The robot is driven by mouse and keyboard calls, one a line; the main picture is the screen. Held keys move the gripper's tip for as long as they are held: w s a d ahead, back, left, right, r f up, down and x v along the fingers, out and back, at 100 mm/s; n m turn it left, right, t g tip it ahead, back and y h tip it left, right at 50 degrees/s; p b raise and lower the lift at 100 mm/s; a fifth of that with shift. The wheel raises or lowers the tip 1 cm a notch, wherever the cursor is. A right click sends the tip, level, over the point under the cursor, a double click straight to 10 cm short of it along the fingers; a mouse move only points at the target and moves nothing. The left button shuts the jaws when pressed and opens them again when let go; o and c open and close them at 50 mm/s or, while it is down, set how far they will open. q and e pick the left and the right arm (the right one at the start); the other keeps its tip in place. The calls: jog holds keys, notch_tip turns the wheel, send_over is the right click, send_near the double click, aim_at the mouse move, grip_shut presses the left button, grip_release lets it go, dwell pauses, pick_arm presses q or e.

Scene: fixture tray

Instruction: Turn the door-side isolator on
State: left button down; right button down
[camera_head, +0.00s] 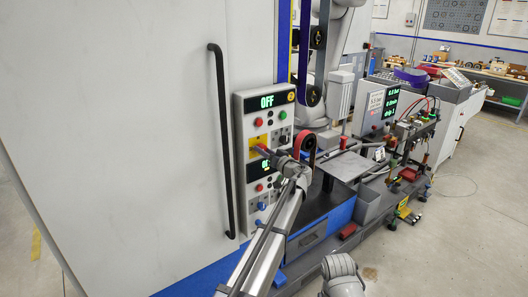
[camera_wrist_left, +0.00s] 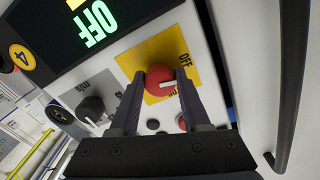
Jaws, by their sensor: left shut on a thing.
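The isolator is a round red knob (camera_wrist_left: 161,80) with a white pointer mark, on a yellow plate (camera_wrist_left: 155,60) in the left wrist view. My left gripper (camera_wrist_left: 160,82) has a finger on each side of the knob and is shut on it. In the head view, my left gripper (camera_head: 266,151) is at the yellow plate (camera_head: 254,147) on the control panel (camera_head: 241,130) beside the door; there it hides most of the knob. The display (camera_head: 267,101) above reads OFF in green; it also shows in the left wrist view (camera_wrist_left: 98,22). My right gripper is not in view.
A large grey door (camera_head: 120,130) with a long black vertical handle (camera_head: 222,140) stands left of the panel. A black selector knob (camera_wrist_left: 90,108) sits beside the yellow plate. More buttons and a second green display lie lower on the panel. A blue-fronted bench (camera_head: 310,235) is at the right.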

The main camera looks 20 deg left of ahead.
pick_arm(q)
jog(key=shift+r+m+p, duration=0.15)
jog(key=shift+m+p, duration=0.15)
jog(key=shift+m, duration=7.2)
jog(key=shift+c, duration=1.8)
grip_release()
jog(key=shift+s, duration=0.1)
